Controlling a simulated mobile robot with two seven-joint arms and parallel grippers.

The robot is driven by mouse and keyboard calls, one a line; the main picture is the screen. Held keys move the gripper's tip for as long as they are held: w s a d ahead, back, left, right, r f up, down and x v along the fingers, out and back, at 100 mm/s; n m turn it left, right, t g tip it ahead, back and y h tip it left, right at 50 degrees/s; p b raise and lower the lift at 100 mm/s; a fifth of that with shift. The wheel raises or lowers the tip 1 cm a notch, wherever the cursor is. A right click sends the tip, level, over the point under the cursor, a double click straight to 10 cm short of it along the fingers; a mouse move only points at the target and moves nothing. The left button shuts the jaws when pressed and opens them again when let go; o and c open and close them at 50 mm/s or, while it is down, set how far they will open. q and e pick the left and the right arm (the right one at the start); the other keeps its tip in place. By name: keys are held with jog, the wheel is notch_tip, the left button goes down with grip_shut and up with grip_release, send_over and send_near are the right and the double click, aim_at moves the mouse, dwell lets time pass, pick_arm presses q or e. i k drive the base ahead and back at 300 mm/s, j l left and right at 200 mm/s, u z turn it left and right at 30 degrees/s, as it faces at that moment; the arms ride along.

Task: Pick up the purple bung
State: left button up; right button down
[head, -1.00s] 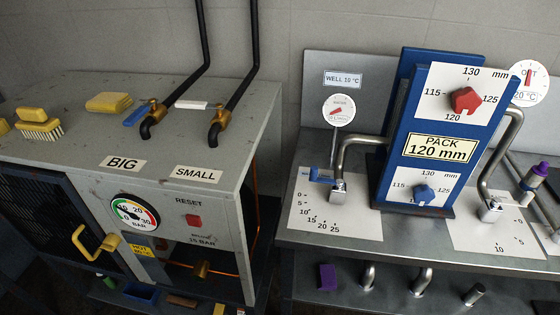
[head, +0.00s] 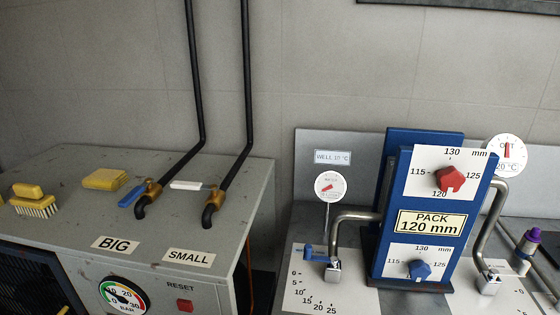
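No other purple thing shows now. Neither of my grippers is in view.
The blue plate pack (head: 432,217) with its bent pipes stands left of the purple top. A dark object (head: 551,247) lies close on its right, cut by the edge. A grey cabinet (head: 150,220) at left carries brushes (head: 35,205), a yellow cloth (head: 105,179) and taps.

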aim_at(533, 236)
jog(key=z, duration=1.7)
jog(key=l+u, duration=0.15)
jog(key=u, duration=0.25)
jog(key=i+l+u, duration=0.1)
jog(key=u, duration=0.3)
jog(key=l+u, duration=0.2)
jog(key=u, duration=0.2)
jog(key=l+u, duration=0.25)
jog(key=l, duration=0.2)
jog(key=k+l+u, duration=0.2)
jog(key=l, duration=0.2)
jog(key=i, duration=0.1)
